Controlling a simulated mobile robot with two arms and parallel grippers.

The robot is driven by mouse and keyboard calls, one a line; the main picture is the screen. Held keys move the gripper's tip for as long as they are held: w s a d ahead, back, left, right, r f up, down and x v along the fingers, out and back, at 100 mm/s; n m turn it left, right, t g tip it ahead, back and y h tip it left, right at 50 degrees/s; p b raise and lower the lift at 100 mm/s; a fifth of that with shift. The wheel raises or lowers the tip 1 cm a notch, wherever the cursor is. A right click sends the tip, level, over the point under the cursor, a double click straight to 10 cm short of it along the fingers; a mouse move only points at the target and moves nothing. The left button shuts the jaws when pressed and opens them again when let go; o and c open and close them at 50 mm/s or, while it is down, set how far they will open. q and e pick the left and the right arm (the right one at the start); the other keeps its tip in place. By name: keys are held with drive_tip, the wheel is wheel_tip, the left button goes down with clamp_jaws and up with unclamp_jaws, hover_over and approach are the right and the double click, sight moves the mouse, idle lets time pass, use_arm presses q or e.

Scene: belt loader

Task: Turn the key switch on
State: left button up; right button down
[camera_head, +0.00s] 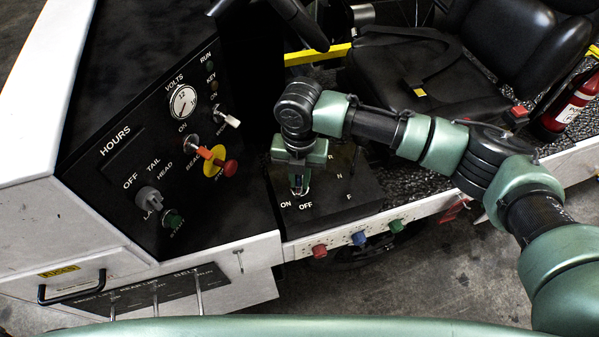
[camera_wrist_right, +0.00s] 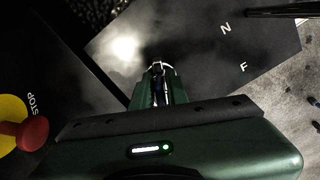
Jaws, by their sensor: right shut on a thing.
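My right gripper (camera_head: 299,188) points down at the dark panel between the dashboard and the seat, just above the printed ON and OFF labels. Its fingers are shut on the key of the key switch. In the right wrist view, a small bright metal part of the key switch (camera_wrist_right: 157,67) shows at the fingertips (camera_wrist_right: 158,84); the fingers hide most of it. I cannot tell which way the key is turned. My left gripper is not in view.
The dashboard (camera_head: 115,185) left of the gripper carries a volts gauge (camera_head: 183,102), a grey knob (camera_head: 148,198) and a red stop button (camera_head: 230,168) on yellow. Red, blue and green buttons (camera_head: 358,239) line the front edge. The seat (camera_head: 425,75) stands behind.

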drive_tip(key=shift+r+m+p, duration=0.2)
drive_tip(key=shift+m+p, duration=1.55)
drive_tip(key=shift+m, duration=0.25)
drive_tip(key=shift+m+p, duration=0.95)
drive_tip(key=shift+m, duration=0.15)
drive_tip(key=shift+d+f+m, duration=0.1)
drive_tip(key=shift+m, duration=0.3)
drive_tip(key=c, duration=1.4)
unclamp_jaws()
drive_tip(key=shift+f, duration=0.1)
wheel_tip(320, 180, up, 8)
drive_tip(key=shift+f+b, duration=0.1)
drive_tip(key=shift+b, duration=0.65)
